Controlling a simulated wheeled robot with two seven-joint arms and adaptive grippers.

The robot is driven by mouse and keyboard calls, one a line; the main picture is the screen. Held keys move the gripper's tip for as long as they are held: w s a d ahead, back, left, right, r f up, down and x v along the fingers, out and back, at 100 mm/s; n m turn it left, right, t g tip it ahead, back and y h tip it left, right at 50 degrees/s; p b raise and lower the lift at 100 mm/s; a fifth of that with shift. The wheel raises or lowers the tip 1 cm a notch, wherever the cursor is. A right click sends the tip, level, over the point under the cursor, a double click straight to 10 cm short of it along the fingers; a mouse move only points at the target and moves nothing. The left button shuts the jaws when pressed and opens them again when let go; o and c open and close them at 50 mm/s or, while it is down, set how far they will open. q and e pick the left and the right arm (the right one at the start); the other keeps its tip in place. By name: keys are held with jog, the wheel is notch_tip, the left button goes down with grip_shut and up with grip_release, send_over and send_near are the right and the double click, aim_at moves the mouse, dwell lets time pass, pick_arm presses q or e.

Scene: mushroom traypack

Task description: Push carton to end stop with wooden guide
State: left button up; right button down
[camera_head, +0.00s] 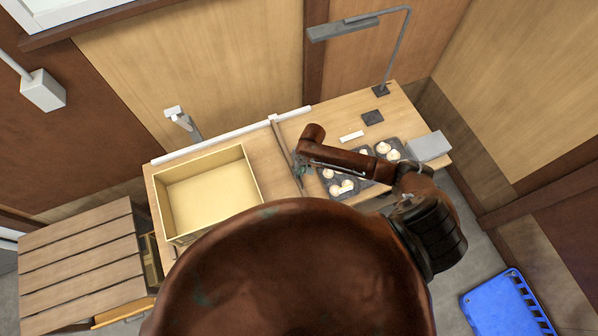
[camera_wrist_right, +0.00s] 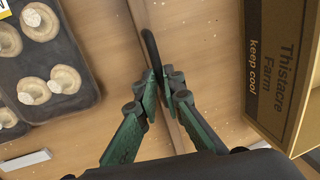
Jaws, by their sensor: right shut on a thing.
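The open, empty carton (camera_head: 207,193) stands on the left part of the wooden table. Its printed side wall (camera_wrist_right: 277,60) is at the right in the right wrist view. The wooden guide (camera_head: 281,142) is a thin brown strip lying to the right of the carton, with a gap between them. My right gripper (camera_head: 302,167) is at the guide; in the wrist view its green fingers are shut on the guide's black handle (camera_wrist_right: 149,48). Which part is the end stop I cannot tell. My left gripper is not in view.
A long white rail (camera_head: 225,138) runs along the table's back edge. Dark trays of mushrooms (camera_wrist_right: 88,85) lie right of the guide. A grey box (camera_head: 428,147) and a lamp (camera_head: 343,27) are at the right. A slatted wooden crate (camera_head: 80,260) stands left, a blue crate (camera_head: 508,305) lower right.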

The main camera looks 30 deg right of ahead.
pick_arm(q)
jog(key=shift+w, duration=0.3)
